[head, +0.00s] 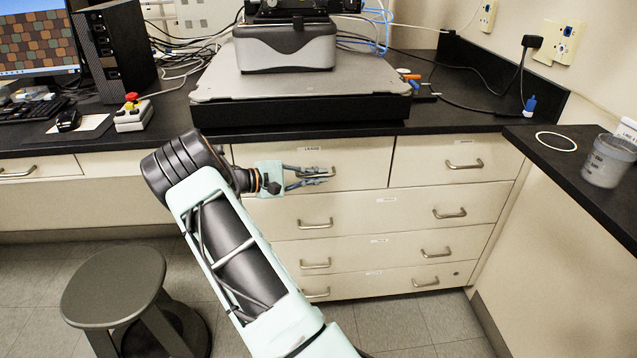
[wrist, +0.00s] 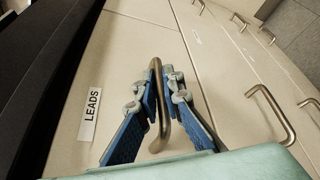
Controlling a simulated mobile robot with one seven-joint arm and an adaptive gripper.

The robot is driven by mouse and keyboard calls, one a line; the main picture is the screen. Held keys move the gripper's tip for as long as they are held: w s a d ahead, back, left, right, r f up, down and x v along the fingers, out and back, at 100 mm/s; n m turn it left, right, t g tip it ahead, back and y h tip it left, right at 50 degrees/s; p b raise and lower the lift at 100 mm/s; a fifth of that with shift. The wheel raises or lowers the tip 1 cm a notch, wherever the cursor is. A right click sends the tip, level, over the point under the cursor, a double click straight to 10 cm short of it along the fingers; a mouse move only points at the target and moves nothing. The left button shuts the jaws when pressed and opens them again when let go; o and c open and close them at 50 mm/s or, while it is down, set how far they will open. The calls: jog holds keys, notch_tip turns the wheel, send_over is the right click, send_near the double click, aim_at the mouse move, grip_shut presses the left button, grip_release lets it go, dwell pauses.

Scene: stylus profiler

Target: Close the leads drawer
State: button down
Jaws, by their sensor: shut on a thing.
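The leads drawer (head: 355,160) is the cream front at the top left of the cabinet, under the black counter. Its "LEADS" label (wrist: 90,115) reads clearly in the wrist view. Its front looks about level with its neighbours; I cannot tell whether a small gap is left. My gripper (head: 325,173) reaches in from the left at the drawer's metal handle (wrist: 164,115). In the wrist view the blue fingers of my gripper (wrist: 162,72) lie on both sides of the handle bar and are shut on it. The fingers partly hide the handle in the head view.
Another top drawer (head: 452,158) is at the right, and wider drawers (head: 375,213) with handles lie below. A profiler (head: 288,48) stands on a slab on the counter. A round stool (head: 115,285) stands on the floor at lower left. A side counter (head: 560,160) bounds the right.

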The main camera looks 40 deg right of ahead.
jog(key=shift+w+d+r, duration=0.1)
jog(key=shift+w, duration=0.15)
jog(key=c, duration=2.3)
grip_release()
jog(key=shift+w, duration=0.1)
jog(key=shift+c, duration=0.2)
jog(key=v, duration=1.2)
